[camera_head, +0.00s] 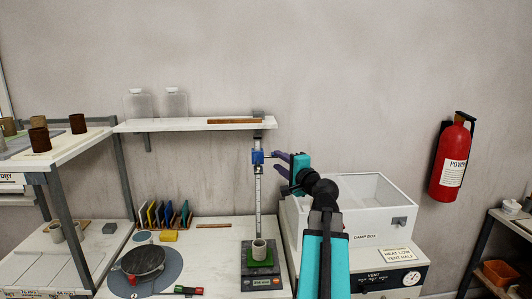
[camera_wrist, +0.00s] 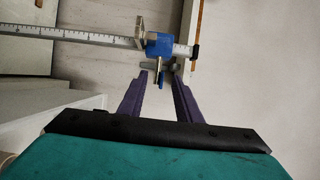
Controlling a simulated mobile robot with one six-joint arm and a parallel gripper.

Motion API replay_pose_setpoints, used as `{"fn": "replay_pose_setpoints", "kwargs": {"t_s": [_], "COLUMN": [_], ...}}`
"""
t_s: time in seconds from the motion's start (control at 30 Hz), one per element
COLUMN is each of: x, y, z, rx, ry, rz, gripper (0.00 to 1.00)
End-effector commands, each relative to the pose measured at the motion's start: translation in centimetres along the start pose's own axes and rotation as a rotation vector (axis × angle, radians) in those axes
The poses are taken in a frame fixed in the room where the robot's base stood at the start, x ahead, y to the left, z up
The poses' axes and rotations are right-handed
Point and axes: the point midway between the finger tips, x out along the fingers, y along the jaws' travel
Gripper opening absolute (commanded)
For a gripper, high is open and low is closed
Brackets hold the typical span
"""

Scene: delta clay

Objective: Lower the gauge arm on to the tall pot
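The gauge is an upright ruler post (camera_head: 258,205) with a blue slider (camera_head: 257,157) near its upper end, just below the wall shelf. A grey-green pot (camera_head: 259,250) stands upright on a green pad (camera_head: 260,263) on the scale (camera_head: 262,283), well below the slider. My gripper (camera_head: 275,160) is right of the slider at its height. In the wrist view, the ruler (camera_wrist: 90,37) runs sideways and the blue slider (camera_wrist: 160,45) is just beyond my fingertips (camera_wrist: 160,74). The fingers are apart, with a small brass-and-blue piece between them. I cannot tell whether they touch it.
The wall shelf (camera_head: 190,125) carries two glass jars and a brown strip. A white damp box (camera_head: 350,215) stands at the right under my arm. A turntable (camera_head: 143,262) and a rack of coloured cards (camera_head: 163,216) are left of the scale.

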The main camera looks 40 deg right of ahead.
Motion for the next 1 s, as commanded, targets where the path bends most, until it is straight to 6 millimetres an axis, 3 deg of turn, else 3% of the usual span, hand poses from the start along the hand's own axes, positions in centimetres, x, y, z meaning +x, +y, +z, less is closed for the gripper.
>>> {"fn": "replay_pose_setpoints", "kwargs": {"t_s": [0.6, 1.0], "x": [7.6, 10.1], "y": [-0.2, 0.0], "z": [0.1, 0.2], "rx": [0.000, 0.000], "ry": [-0.003, -0.003], "rz": [0.001, 0.000], "gripper": [0.31, 0.31]}}
